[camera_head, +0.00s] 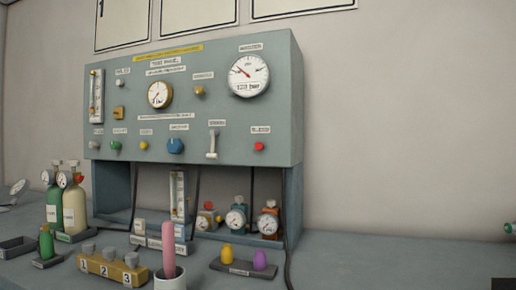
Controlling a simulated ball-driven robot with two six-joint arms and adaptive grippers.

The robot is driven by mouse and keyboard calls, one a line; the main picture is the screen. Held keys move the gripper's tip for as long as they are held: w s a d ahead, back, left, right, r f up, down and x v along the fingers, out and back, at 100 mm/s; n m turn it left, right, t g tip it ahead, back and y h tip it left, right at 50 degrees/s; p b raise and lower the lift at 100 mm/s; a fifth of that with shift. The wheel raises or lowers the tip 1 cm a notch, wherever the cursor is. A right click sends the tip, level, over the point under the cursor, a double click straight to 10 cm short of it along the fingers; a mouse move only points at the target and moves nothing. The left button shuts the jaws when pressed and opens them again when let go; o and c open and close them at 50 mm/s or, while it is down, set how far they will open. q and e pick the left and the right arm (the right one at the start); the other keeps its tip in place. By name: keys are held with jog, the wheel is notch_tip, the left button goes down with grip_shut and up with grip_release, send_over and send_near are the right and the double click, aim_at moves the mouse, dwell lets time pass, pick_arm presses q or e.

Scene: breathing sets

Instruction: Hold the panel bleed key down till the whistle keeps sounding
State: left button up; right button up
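The grey test panel (110,168) stands on the bench against the wall. A red round key (259,146) sits at the right of its lower row, under a small label that appears to read "BLEED"; nothing touches it. A large dial gauge (249,76) with a red needle is above it at the upper right. A smaller dial (160,94) is left of centre. I cannot pick out which part is the whistle. Neither of my grippers can be made out in the camera_head view.
Green (53,207) and cream (75,208) cylinders stand at the left. A numbered yellow block (108,266), a pink piece (168,249) in a white cup, and a dark tray (243,271) stand in front. The bench at right is mostly clear.

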pick_arm(q)
grip_shut()
dwell(1.1)
